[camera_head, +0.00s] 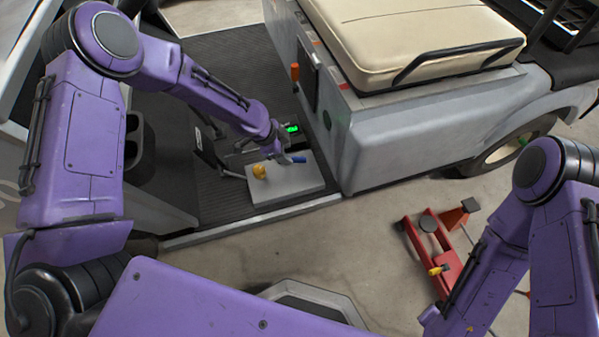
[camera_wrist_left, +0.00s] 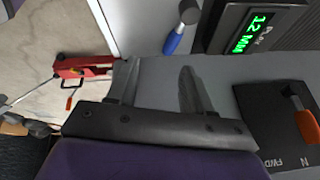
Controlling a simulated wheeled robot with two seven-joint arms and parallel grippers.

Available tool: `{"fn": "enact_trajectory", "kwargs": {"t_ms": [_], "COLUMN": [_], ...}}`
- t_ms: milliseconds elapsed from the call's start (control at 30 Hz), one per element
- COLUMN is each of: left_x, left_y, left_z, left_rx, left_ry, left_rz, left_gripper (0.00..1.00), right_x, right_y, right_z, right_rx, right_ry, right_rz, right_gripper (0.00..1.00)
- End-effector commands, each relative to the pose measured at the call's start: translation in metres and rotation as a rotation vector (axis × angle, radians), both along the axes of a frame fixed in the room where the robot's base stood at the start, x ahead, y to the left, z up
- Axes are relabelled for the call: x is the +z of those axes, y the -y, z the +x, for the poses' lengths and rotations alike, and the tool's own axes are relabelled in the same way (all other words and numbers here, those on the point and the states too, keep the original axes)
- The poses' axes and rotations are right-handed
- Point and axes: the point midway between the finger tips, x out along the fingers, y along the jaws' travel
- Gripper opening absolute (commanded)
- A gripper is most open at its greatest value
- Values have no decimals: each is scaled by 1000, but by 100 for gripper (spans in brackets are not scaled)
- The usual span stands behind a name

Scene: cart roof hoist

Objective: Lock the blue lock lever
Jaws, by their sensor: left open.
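The blue lock lever (camera_head: 297,160) shows at the edge of a grey box (camera_head: 290,183) on the cart floor. In the left wrist view the blue lever (camera_wrist_left: 175,39) has a dark round pivot at one end and sits beyond my fingertips. My left gripper (camera_head: 279,152) is right beside the lever in the head view. In the left wrist view its two fingers (camera_wrist_left: 158,68) are apart, with nothing between them, and the lever appears clear of both. My right arm shows at the lower right, but its gripper is not visible.
A green-lit display (camera_wrist_left: 262,32) sits near the lever. An orange lever (camera_wrist_left: 307,128) stands on a black plate marked FWD and N. A red jack (camera_head: 440,255) stands on the floor; the cream seat (camera_head: 400,35) is behind.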

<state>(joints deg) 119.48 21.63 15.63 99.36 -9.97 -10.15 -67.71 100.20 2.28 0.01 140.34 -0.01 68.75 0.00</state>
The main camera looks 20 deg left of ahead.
Motion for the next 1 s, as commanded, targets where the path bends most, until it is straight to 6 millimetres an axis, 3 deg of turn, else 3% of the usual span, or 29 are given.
{"fn": "enact_trajectory", "kwargs": {"t_ms": [33, 167, 600, 967, 1000], "left_x": [-2, 1, -78, -85, -85], "left_y": [-3, -5, 23, 27, 27], "left_z": [12, 23, 44, 47, 47], "left_rx": [-68, -158, -155, -153, -153], "left_ry": [27, 47, 45, 44, 44], "left_rz": [16, 41, 41, 40, 40], "left_gripper": [51, 51, 51, 51, 44], "right_x": [-15, -17, -42, -43, -43], "right_y": [0, 0, 0, 0, 0], "right_z": [0, 0, 0, 0, 0], "right_rx": [0, 0, -1, -1, -1], "right_ry": [0, 1, 1, 1, 1], "right_rz": [0, -1, 0, 0, 0], "right_gripper": [51, 51, 51, 51, 51]}}
